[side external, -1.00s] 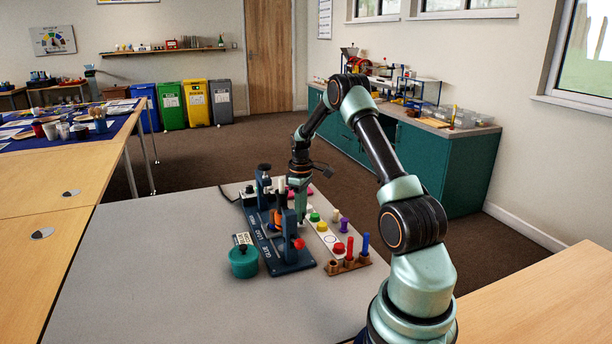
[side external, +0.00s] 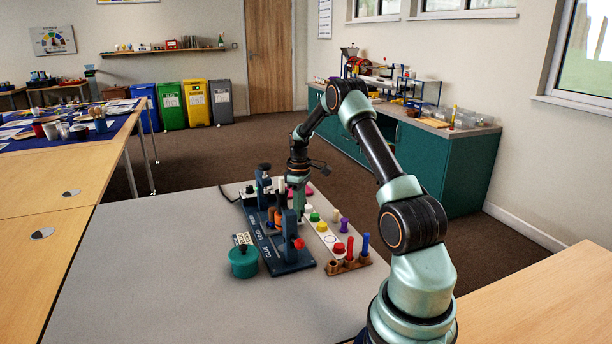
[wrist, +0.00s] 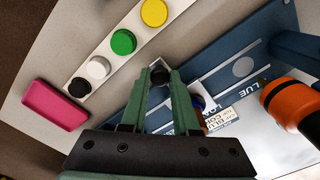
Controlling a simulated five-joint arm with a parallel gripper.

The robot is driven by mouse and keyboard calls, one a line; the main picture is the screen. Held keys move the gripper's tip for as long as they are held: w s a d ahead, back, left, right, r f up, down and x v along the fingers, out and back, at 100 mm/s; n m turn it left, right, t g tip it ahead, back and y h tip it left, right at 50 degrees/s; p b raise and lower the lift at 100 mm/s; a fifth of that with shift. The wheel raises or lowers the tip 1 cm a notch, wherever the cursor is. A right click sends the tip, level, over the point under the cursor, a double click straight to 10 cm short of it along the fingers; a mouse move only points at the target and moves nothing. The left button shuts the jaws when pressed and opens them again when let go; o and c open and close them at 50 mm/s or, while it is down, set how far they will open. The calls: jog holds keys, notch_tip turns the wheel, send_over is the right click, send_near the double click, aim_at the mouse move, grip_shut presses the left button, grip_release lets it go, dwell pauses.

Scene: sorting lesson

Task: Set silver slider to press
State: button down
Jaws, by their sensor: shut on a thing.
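In the side view my gripper (side external: 298,212) reaches down at the right edge of the fixture, which hides the slider. An orange and black cylinder (wrist: 290,103) stands over the fixture.
A white strip with coloured knobs (wrist: 93,66) and a pink block (wrist: 54,105) lie beside the fixture. A teal pot (side external: 243,262) stands at its near left. A wooden rack with red and blue pegs (side external: 348,265) is at the right. The grey tabletop front is clear.

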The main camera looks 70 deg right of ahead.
jog(key=shift+w+d+r, duration=0.1)
jog(key=shift+w+d, duration=2.65)
jog(key=shift+w, duration=0.05)
jog(key=c, duration=0.7)
grip_release()
jog(key=shift+o, duration=0.2)
notch_tip(320, 180, up, 12)
jog(key=shift+a, duration=0.1)
